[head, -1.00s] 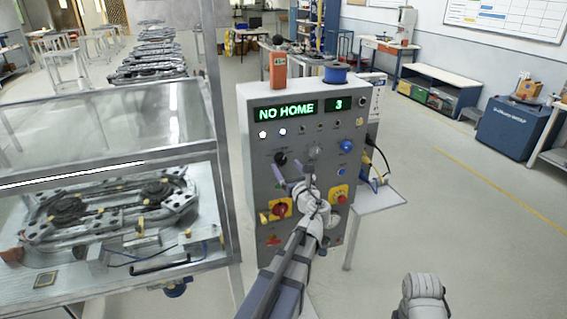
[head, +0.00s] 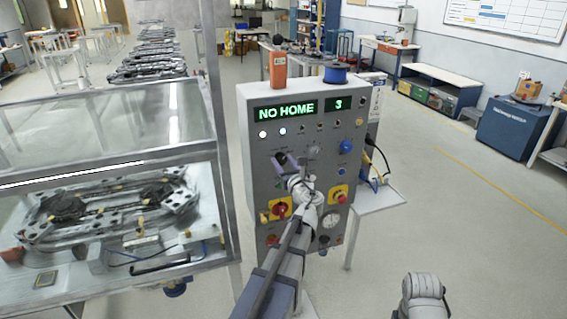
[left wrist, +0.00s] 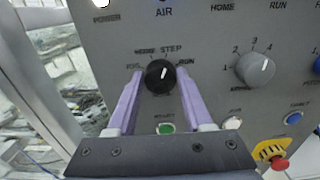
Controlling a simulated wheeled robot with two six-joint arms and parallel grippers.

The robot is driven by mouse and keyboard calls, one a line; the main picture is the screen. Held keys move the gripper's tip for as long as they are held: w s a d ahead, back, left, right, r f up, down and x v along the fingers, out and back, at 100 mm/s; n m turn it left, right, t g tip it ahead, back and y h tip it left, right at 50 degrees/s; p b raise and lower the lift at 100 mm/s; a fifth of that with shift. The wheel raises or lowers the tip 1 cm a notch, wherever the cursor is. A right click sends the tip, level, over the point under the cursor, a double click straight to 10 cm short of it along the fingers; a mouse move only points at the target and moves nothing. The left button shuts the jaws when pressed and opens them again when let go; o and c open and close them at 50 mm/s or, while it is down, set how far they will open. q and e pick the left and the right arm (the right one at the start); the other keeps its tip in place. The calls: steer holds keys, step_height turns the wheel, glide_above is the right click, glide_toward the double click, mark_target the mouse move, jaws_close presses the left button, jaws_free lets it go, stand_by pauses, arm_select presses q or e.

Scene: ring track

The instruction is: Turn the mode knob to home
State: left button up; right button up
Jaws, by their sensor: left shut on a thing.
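The black mode knob (left wrist: 160,77) sits on the grey control panel, with JOG, HOME, STEP and RUN printed around it. Its white mark points up and slightly right, near STEP. My left gripper (left wrist: 160,96) has its two purple fingers on either side of the knob, shut on it. In the head view my left gripper (head: 285,161) is at the panel's left half and largely hides the knob. The green display (head: 286,110) reads NO HOME. My right gripper is out of view; only part of my right arm shows at the bottom.
A grey numbered knob (left wrist: 256,69) is right of the mode knob, and a green button (left wrist: 165,127) is below it. A red rotary switch (head: 280,208) and a red stop button (head: 339,197) are lower on the panel. A glazed enclosure (head: 110,125) stands at left.

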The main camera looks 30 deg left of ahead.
arm_select(q)
jaws_close()
steer(key=n, duration=0.4)
steer(key=shift+n, duration=0.3)
steer(key=shift+s+n, duration=0.1)
steer(key=shift+n, duration=2.2)
steer(key=o, duration=0.6)
jaws_free()
steer(key=shift+a, duration=0.1)
steer(key=shift+o, duration=0.2)
